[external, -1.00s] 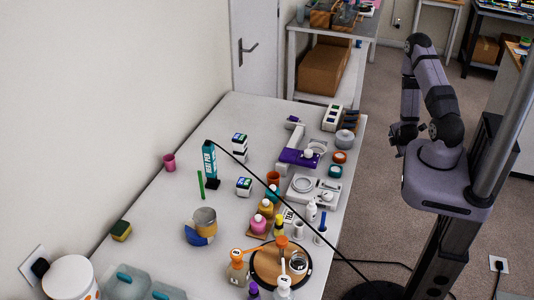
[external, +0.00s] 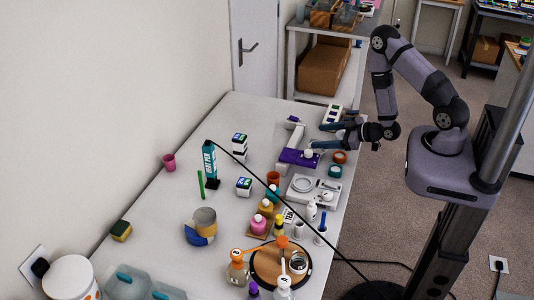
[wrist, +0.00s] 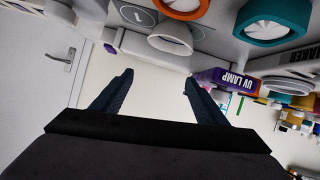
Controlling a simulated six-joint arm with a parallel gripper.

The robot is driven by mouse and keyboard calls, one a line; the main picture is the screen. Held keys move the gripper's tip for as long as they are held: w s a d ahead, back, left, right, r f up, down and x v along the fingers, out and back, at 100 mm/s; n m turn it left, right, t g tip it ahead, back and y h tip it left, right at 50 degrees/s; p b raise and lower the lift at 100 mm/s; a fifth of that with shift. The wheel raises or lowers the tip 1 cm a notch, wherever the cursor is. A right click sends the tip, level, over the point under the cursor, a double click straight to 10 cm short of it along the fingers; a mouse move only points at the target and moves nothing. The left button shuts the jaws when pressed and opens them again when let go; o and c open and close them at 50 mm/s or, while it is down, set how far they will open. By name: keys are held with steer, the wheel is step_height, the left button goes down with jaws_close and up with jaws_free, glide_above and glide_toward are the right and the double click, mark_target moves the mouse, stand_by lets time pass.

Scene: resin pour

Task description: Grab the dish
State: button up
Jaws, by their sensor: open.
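A shallow white round dish (wrist: 170,40) shows in the upper middle of the wrist view, beside the purple UV lamp (wrist: 225,77). It looks to be the dish, and it is apart from the fingers. My gripper (wrist: 159,77) is open and empty, with both dark fingers spread below the dish in that picture. In the external view my gripper (external: 317,136) reaches over the table's right edge, by the purple lamp (external: 298,158). There the fingers cover most of the dish.
An orange ring (external: 340,156) and a teal ring (external: 335,171) stand close to the gripper. A white device (external: 313,190) and several bottles crowd the table nearer the camera. The table's far left part (external: 250,115) is clear.

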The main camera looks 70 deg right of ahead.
steer(key=f+m, duration=0.1)
steer(key=s+f+m+g, duration=0.1)
steer(key=f, duration=0.1)
steer(key=s+f, duration=0.1)
steer(key=shift+a+f+m+h, duration=0.15)
steer(key=shift+a+m+h, duration=0.1)
steer(key=shift+m+h, duration=0.15)
steer(key=shift+b+x, duration=1.35)
steer(key=shift+x, duration=0.1)
steer(key=shift+w+p, duration=0.25)
steer(key=shift+p, duration=0.3)
steer(key=shift+x, duration=0.8)
steer(key=shift+f, duration=0.15)
steer(key=c, duration=0.8)
